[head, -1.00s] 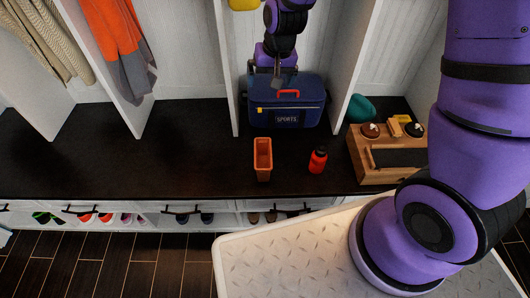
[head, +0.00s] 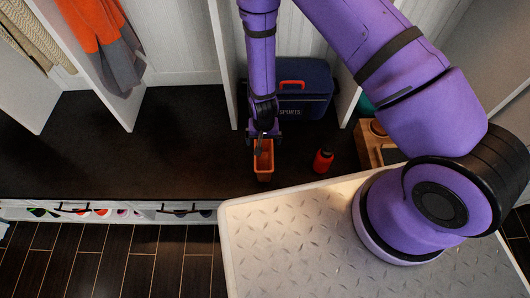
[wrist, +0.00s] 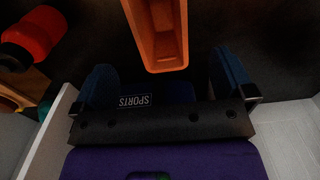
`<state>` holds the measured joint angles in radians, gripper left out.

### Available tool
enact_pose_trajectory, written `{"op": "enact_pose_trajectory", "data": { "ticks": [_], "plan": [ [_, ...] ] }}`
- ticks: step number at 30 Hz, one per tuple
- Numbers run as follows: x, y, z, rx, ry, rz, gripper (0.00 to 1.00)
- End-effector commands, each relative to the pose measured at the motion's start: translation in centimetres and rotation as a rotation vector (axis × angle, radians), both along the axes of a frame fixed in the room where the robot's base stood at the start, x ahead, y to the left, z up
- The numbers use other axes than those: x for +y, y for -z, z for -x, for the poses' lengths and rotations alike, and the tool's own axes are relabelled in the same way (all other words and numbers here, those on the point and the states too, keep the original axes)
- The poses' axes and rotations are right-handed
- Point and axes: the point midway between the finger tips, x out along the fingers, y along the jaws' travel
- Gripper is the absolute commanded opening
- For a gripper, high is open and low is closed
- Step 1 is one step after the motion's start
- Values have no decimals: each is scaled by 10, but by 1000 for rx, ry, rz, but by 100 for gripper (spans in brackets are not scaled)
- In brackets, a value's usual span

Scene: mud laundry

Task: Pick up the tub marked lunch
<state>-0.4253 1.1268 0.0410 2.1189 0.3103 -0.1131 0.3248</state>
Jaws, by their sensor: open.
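An orange open-topped tub (head: 264,172) stands on the dark bench; no lunch marking is readable on it. The wrist view shows the tub (wrist: 168,55) at the top centre, just beyond my fingertips. My gripper (head: 262,137) hangs at the tub's back end in the head view and hides part of it. In the wrist view my gripper (wrist: 165,80) has its two blue fingers spread wide with nothing held between them. A navy box (head: 308,100) with a red handle and a SPORTS label stands behind; its label (wrist: 134,101) shows upside down in the wrist view.
A red bottle (head: 323,161) stands right of the tub; it is also in the wrist view (wrist: 32,36). A wooden caddy (head: 366,145) is farther right, partly behind my arm. White dividers (head: 222,60) flank the box. The bench left of the tub is clear.

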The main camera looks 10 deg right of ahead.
Motion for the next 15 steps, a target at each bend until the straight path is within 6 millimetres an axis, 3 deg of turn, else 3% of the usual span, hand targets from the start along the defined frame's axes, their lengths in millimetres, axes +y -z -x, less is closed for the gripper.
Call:
{"op": "enact_pose_trajectory", "data": {
  "ticks": [15],
  "plan": [
    [0,58,4,3,3,5,100]
  ]
}}
